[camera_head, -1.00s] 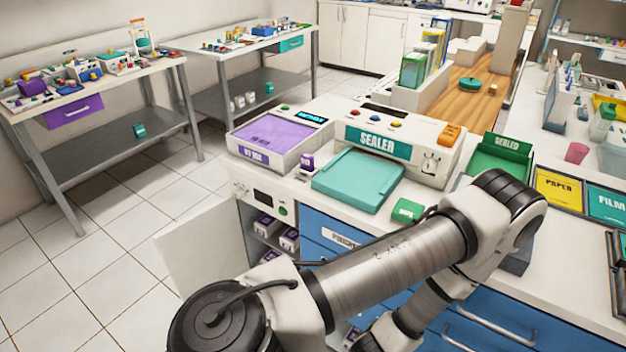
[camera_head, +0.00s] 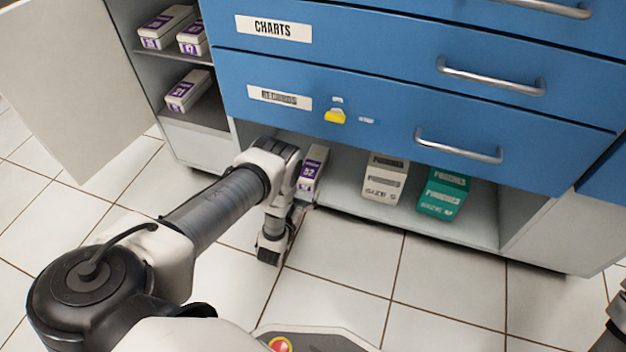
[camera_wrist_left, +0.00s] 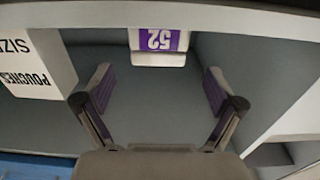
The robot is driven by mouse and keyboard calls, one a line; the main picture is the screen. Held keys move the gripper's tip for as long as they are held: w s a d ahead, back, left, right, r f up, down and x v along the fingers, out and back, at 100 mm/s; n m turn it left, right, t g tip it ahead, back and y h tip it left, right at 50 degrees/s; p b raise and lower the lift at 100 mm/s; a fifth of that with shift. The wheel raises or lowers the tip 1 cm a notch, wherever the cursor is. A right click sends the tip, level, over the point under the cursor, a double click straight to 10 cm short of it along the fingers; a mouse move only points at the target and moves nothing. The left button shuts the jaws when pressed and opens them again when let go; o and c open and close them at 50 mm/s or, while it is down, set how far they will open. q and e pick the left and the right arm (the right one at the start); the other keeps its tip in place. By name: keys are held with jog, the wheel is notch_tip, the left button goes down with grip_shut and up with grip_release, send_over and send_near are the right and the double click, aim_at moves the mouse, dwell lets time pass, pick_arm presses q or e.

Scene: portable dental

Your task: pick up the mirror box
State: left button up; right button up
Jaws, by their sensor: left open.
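A small white box with a purple label reading 52 (camera_head: 312,172) stands in the low open bay under the blue drawers. No view shows the word mirror on it. It also shows upside down in the left wrist view (camera_wrist_left: 158,42), near the top centre. My left gripper (camera_wrist_left: 160,88) is open, its two fingers apart on either side of the line to the box, with nothing between them. The box is beyond the fingertips, not touched. In the head view my left arm partly hides the area beside the box.
A white pouches box (camera_head: 385,178) and a teal pouches box (camera_head: 442,192) stand right of the 52 box. Similar purple-labelled boxes (camera_head: 188,90) sit on the shelves at the left. The drawer front (camera_head: 385,120) overhangs the bay. The tiled floor in front is clear.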

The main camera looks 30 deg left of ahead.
aim_at(309, 172)
pick_arm(q)
jog(key=b+x, duration=0.4)
jog(key=x, duration=0.3)
jog(key=shift+w, duration=0.2)
jog(key=shift+r, duration=0.15)
jog(key=c, duration=1.5)
jog(key=shift+c, duration=0.4)
jog(key=shift+r, duration=0.1)
